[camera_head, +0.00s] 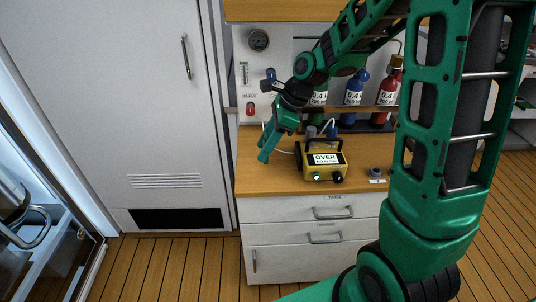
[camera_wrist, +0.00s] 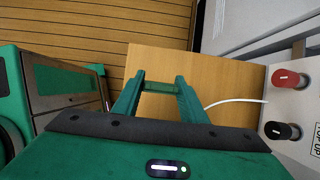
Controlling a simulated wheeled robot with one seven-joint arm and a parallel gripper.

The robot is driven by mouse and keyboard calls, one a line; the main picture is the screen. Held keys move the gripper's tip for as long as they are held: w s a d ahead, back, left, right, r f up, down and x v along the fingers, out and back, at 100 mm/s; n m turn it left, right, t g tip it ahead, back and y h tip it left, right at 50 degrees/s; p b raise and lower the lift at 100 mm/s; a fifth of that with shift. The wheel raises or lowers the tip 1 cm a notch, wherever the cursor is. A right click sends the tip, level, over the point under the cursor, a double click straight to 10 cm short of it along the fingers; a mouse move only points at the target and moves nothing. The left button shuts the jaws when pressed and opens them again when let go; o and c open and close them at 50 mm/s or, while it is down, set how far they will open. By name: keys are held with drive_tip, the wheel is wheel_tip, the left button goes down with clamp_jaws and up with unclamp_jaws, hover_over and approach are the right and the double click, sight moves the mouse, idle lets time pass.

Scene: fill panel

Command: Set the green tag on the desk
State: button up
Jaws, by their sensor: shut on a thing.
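My gripper (camera_head: 265,157) points down over the left part of the wooden desk (camera_head: 255,185), left of the yellow box. In the wrist view its two fingers (camera_wrist: 160,87) reach over the bare desk top (camera_wrist: 220,75). A narrow green piece, apparently the green tag (camera_wrist: 160,86), spans the gap between the fingertips, and the gripper is shut on it. I cannot tell whether it touches the desk top. The tag cannot be made out apart from the green fingers in the head view.
A yellow box (camera_head: 324,163) with a display stands on the desk, with a small dark knob (camera_head: 375,171) to its right. Several gas bottles (camera_head: 354,90) stand behind a rail. A white cable (camera_wrist: 235,101) crosses the desk. The desk's left front is clear.

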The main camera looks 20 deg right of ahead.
drive_tip(key=shift+w+d+f, duration=0.4)
drive_tip(key=shift+w+f, duration=0.1)
drive_tip(key=shift+w, duration=0.1)
drive_tip(key=shift+w+d+f, duration=0.35)
drive_tip(key=shift+w+f, duration=0.1)
drive_tip(key=shift+w, duration=0.15)
drive_tip(key=shift+f, duration=1.9)
drive_tip(key=shift+f, duration=0.1)
drive_tip(key=o, duration=1)
drive_tip(key=v, duration=1.2)
drive_tip(key=shift+s+d+r+n+g+h, duration=0.25)
drive_tip(key=shift+s+d+n+h, duration=0.55)
drive_tip(key=shift+s+d+n, duration=2.85)
drive_tip(key=shift+s+d+r+n+g+h, duration=0.3)
drive_tip(key=shift+s+n+h, duration=0.8)
drive_tip(key=shift+s, duration=5.2)
drive_tip(key=shift+s+d+r+n+g+h, duration=0.1)
drive_tip(key=shift+s+d+n+g+h, duration=0.3)
drive_tip(key=shift+s+d+n, duration=3.35)
